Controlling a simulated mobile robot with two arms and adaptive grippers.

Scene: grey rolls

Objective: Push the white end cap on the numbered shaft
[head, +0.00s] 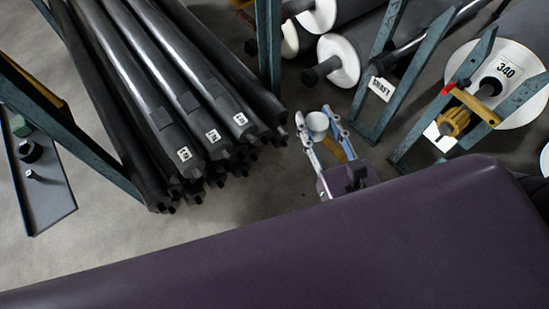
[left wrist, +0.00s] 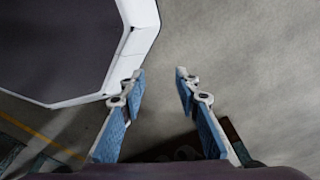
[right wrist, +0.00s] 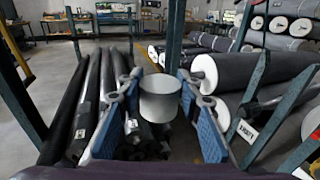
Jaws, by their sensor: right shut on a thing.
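The white end cap (head: 317,121) is a short white cylinder held between the fingertips of my right gripper (head: 316,116). In the right wrist view the cap (right wrist: 160,101) fills the space between the fingertips. Dark shafts with small white number labels lie in a bundle; one labelled shaft (head: 205,100) points its end toward my right gripper. The labels' digits are too small to read surely. The cap is apart from the shaft ends, to their right. My left gripper (left wrist: 160,77) is open and empty above the floor; the head view does not show it.
Blue-grey rack posts (head: 269,45) stand beside the bundle. Large rolls with white ends (head: 339,60) lie at the upper right. A "SHAFT" tag (head: 382,89) hangs on a post. A dark tray (head: 42,185) is at left. Bare floor (head: 225,200) lies before the shafts.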

